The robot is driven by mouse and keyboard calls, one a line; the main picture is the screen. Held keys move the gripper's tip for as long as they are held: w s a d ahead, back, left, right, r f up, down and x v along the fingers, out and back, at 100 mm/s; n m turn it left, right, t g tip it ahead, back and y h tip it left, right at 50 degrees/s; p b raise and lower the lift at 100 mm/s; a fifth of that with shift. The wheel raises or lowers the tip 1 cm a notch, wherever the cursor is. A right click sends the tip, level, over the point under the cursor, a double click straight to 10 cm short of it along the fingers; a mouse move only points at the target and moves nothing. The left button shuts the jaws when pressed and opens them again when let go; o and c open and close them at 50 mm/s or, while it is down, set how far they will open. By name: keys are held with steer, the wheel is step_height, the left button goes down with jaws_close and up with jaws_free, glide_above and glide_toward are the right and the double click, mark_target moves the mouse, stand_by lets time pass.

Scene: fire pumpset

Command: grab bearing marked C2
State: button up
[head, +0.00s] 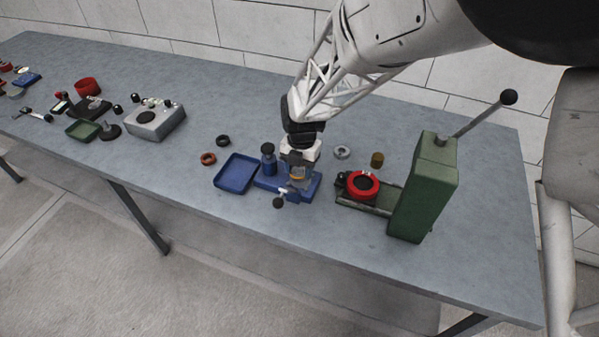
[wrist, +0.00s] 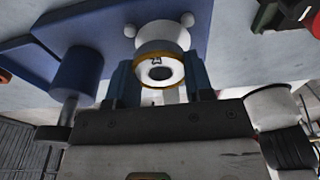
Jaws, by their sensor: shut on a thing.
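My gripper (head: 298,174) is down at the blue fixture (head: 264,184) on the table, in the head view. In the wrist view the gripper (wrist: 160,84) is shut on a pale round part (wrist: 160,48). This part has an orange rim and a dark hole, and it sits between the fingers. A small dark mark shows near its rim, too small to read, so I cannot tell if it is C2. The blue fixture (wrist: 70,22) lies close behind the part. I cannot tell whether the part still touches the fixture.
A blue tray (head: 236,173) lies left of the fixture, with a black ring (head: 222,141) and a copper ring (head: 208,158) behind. To the right are a silver ring (head: 342,152), a brass cylinder (head: 376,160), a red ring (head: 362,185) and a tall green press (head: 424,190).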

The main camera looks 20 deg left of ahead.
step_height(320, 180, up, 8)
stand_by(0.5)
stand_by(0.5)
